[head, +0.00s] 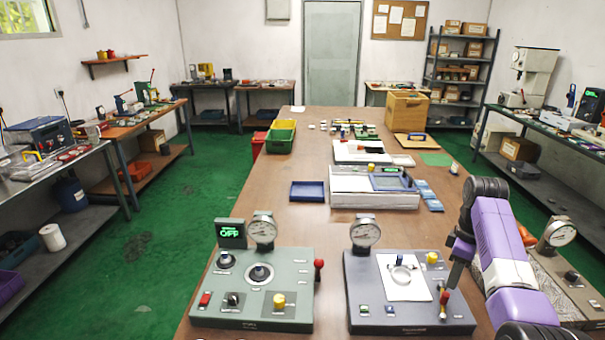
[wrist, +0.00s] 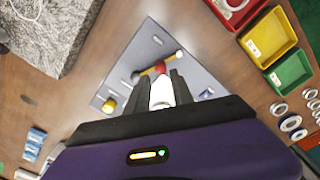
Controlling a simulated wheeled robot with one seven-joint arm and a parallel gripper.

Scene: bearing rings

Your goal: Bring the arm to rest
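My purple arm reaches in from the right in the head view. My gripper (head: 456,280) points down at the right edge of a dark grey gauge panel (head: 362,287), beside its upright lever (head: 444,300).
A green-grey panel (head: 240,312) stands left of the dark one. A gauge unit (head: 556,236) is at the right, close to my arm. White trays (head: 372,203) and a blue tray (head: 307,191) lie farther back.

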